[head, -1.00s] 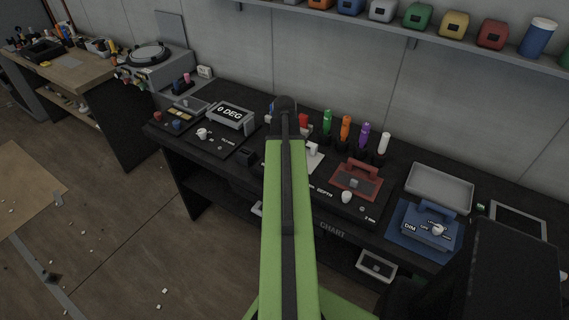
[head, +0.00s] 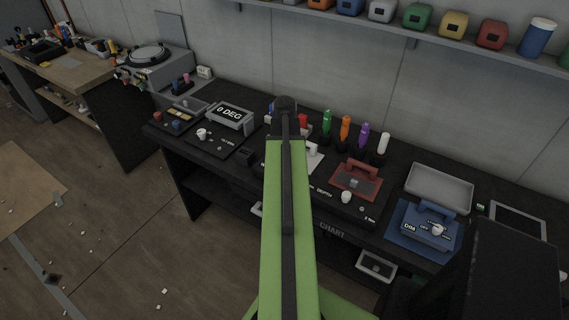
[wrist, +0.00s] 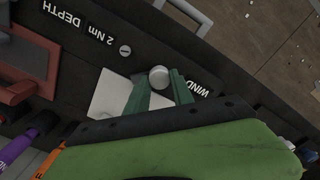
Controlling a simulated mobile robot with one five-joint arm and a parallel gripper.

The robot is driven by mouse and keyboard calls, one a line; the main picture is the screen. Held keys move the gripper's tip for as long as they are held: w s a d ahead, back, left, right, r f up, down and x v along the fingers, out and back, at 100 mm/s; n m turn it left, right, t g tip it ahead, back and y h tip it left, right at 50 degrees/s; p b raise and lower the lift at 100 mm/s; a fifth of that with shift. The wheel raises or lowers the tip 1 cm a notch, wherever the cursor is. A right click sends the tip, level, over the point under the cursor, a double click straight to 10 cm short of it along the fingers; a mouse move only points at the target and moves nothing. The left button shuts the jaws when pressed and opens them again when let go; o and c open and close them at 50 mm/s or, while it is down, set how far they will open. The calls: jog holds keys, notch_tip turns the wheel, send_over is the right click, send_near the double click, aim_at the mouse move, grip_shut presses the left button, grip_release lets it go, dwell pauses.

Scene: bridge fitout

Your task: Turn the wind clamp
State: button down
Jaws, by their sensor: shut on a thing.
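In the wrist view, the wind clamp shows as a round pale knob (wrist: 159,77) on the dark bench panel, beside the white letters WIND. My gripper (wrist: 159,87) has its two green fingers on either side of the knob and is shut on it. The knob's lower part is hidden between the fingers. In the head view my green arm covers the clamp and the gripper, so neither can be seen there.
A pale plate (wrist: 108,98) lies close beside the fingers. A red-handled block (head: 357,178) and a white knob (head: 346,197) are to the right of my arm. Several coloured bottles stand behind. A blue unit (head: 424,226) and grey tray (head: 440,187) are further right.

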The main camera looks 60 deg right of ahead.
jog(key=m, duration=0.4)
jog(key=shift+m, duration=0.3)
jog(key=shift+s+m, duration=0.15)
jog(key=shift+m, duration=1.85)
jog(key=c, duration=1.1)
grip_release()
notch_tip(320, 180, up, 18)
jog(key=p, duration=1.7)
jog(key=shift+f, duration=0.25)
